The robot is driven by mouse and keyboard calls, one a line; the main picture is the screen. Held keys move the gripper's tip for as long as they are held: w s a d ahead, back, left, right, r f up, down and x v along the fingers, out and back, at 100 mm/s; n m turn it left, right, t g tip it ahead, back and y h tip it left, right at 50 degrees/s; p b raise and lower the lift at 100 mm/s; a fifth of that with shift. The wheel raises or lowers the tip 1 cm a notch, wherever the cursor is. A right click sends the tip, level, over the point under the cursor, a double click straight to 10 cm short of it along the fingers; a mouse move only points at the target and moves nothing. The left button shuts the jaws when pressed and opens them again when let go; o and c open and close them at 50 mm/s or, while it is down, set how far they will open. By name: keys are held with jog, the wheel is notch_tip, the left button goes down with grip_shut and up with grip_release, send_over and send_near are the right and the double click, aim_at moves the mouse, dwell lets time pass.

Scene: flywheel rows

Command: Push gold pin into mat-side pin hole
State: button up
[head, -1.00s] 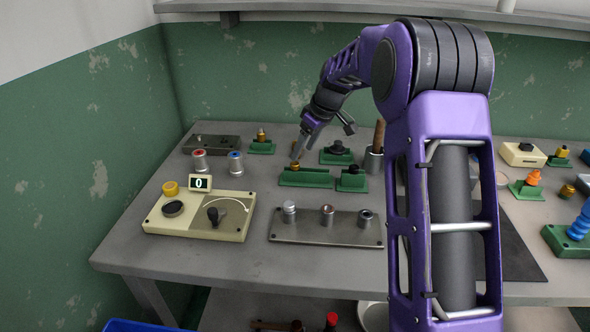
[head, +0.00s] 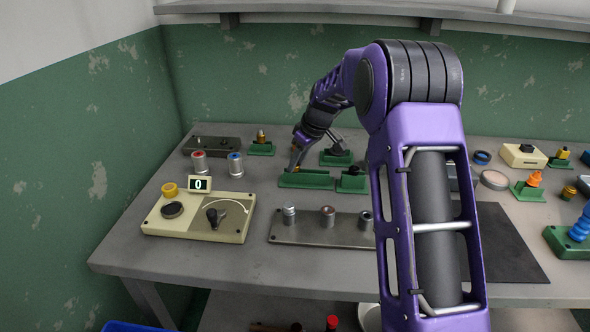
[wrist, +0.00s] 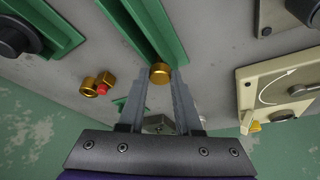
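The gold pin (wrist: 160,72) shows its round gold head in the wrist view, at the end of a long green holder (wrist: 150,22). My gripper (wrist: 161,80) has one finger on each side of that head, with very little gap. I cannot tell whether the fingers press on it. In the head view my gripper (head: 294,168) is down at the left part of the green holder (head: 306,181). A steel plate (head: 305,234) with three short posts lies nearer the front. The mat-side pin hole cannot be made out; a dark mat (head: 505,248) lies to the right.
A cream box (head: 198,222) with a dial and a display reading 0 stands at the left front. Red-topped (head: 199,162) and blue-topped (head: 235,164) cylinders stand behind it. A small green holder (head: 352,181) stands close right of the long one. My arm hides part of the table.

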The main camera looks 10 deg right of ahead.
grip_shut()
